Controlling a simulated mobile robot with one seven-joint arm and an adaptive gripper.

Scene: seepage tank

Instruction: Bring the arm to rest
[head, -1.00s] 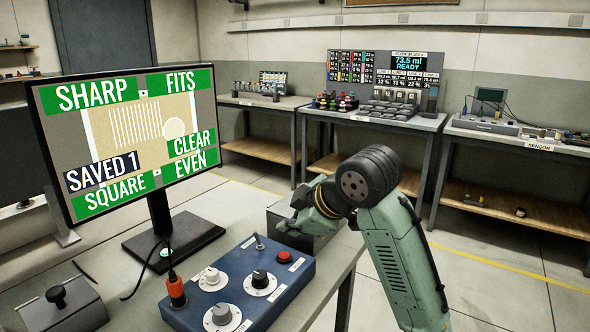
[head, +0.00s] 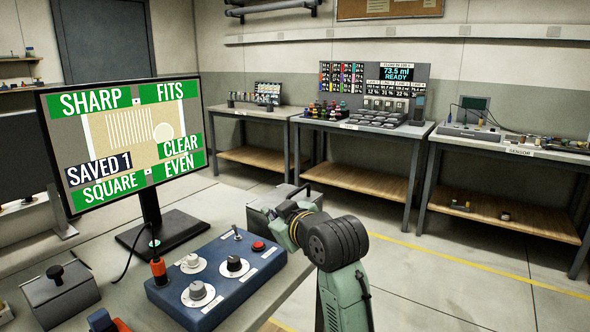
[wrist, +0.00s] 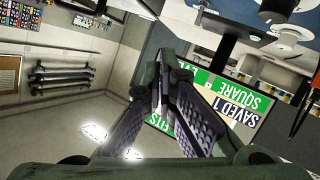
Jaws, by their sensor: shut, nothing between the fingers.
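My green arm (head: 345,295) with its dark ribbed wrist joint rises at the right of the blue control box in the head view and bends left over the table edge. My gripper (wrist: 162,85) shows in the wrist view with its two ribbed fingers drawn together at the tips and nothing between them. In the head view the fingers cannot be clearly made out. The gripper is apart from the knobs of the control box (head: 218,290).
The monitor (head: 125,140) reads SAVED 1, with green SHARP, FITS, CLEAR, SQUARE and EVEN labels. A grey box (head: 262,217) stands close behind my arm. Benches (head: 350,125) line the back wall. The floor (head: 440,275) right of my arm is clear.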

